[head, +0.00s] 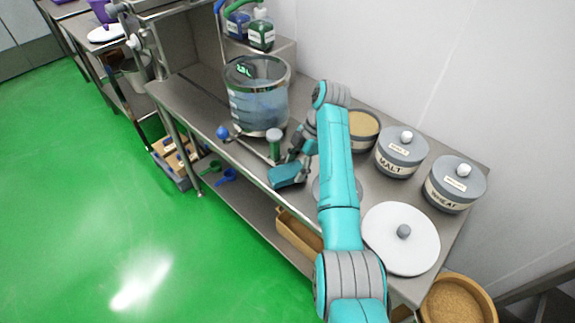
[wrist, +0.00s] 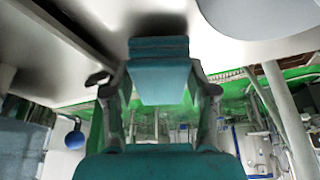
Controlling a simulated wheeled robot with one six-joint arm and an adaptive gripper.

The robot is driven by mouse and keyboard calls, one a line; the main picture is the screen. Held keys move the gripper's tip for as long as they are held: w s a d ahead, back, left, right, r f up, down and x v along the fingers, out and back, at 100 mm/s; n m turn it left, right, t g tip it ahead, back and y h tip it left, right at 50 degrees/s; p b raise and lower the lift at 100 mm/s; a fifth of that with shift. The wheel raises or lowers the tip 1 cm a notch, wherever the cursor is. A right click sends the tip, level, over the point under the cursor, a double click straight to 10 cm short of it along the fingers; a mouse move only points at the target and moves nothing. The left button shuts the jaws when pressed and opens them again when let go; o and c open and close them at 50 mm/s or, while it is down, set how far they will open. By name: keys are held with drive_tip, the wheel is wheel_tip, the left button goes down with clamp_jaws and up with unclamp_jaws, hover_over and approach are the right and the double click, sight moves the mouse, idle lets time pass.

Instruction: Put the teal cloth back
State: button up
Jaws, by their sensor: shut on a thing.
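The teal cloth (head: 285,176) is a small folded block at the front edge of the steel bench in the head view. My gripper (head: 295,158) is shut on it. In the wrist view the cloth (wrist: 160,72) sits between the two fingers of my gripper (wrist: 160,92), one on each side. From the head view I cannot tell whether the cloth touches the bench or hangs just above it. My arm hides part of the bench behind it.
The malt pot (head: 401,155), wheat pot (head: 454,186) and a white lid (head: 401,239) are at the right. Blue and green scoops (head: 226,177) lie on the lower shelf.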

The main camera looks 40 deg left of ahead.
drive_tip(key=shift+d+f, duration=0.1)
drive_tip(key=shift+f, duration=0.3)
drive_tip(key=o, duration=0.9)
drive_tip(key=shift+f, duration=0.1)
drive_tip(key=shift+o, duration=0.2)
